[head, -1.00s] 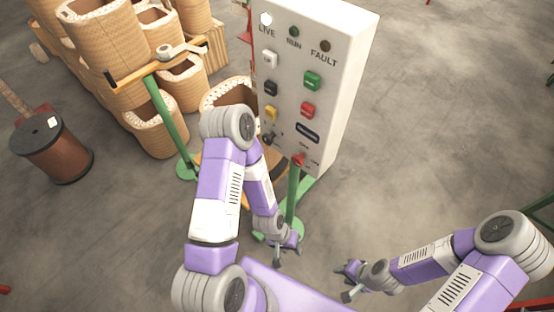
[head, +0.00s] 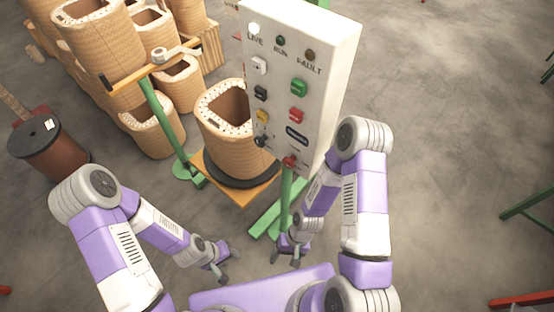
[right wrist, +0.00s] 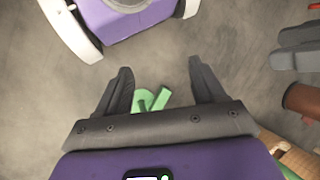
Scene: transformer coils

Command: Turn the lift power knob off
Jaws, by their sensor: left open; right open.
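The white control panel (head: 330,90) stands on a green post, its face turned toward me. A red knob (head: 289,161) sits at its bottom edge and a dark knob (head: 262,141) at its lower left. The small labels are too blurred to tell which is the lift power knob, or how either is turned. My right gripper (head: 284,258) is open and empty, low below the panel, apart from the knobs; its spread fingers also show in the right wrist view (right wrist: 160,75). My left gripper (head: 218,273) is open and empty, low and left of it.
A tan coil (head: 228,135) stands on an orange platform (head: 243,192) just left of the panel. More coils (head: 100,45) are stacked at the upper left, near a green post with an orange handle (head: 150,70). A brown spool (head: 55,155) stands at left. The floor at right is mostly clear.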

